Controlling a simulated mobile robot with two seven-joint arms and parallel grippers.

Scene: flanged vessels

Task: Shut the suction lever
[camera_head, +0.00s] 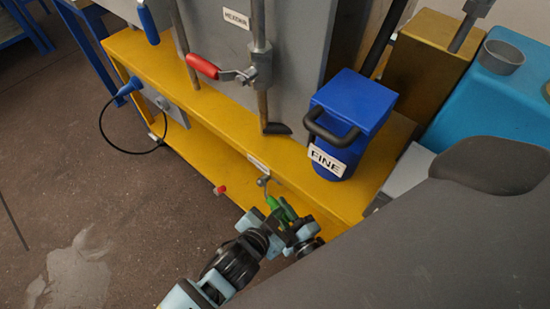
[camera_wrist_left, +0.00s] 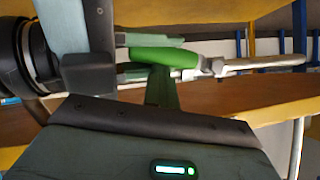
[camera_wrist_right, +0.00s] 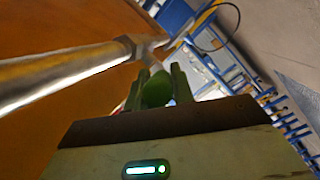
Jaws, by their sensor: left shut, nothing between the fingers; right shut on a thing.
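A lever with a green grip (camera_head: 279,207) juts from the low front of the yellow stand; a small plate above it is too small to read. Its grip (camera_wrist_left: 165,57) and metal stem (camera_wrist_left: 255,62) show in the left wrist view. My right gripper (camera_wrist_right: 157,88) is shut on the green grip, which shows between its fingers. My left gripper (camera_head: 272,222) comes in from the lower left and is shut and empty, close beside the grip; whether it touches is unclear. In the head view the two grippers overlap and the right arm is mostly hidden.
A red-handled lever (camera_head: 203,66) and a blue handle (camera_head: 148,24) are higher up. A blue box marked FINE (camera_head: 350,110) stands on the yellow stand (camera_head: 215,115). A small red knob (camera_head: 219,190) sits left of the green grip. A cable (camera_head: 102,128) loops at left; floor there is open.

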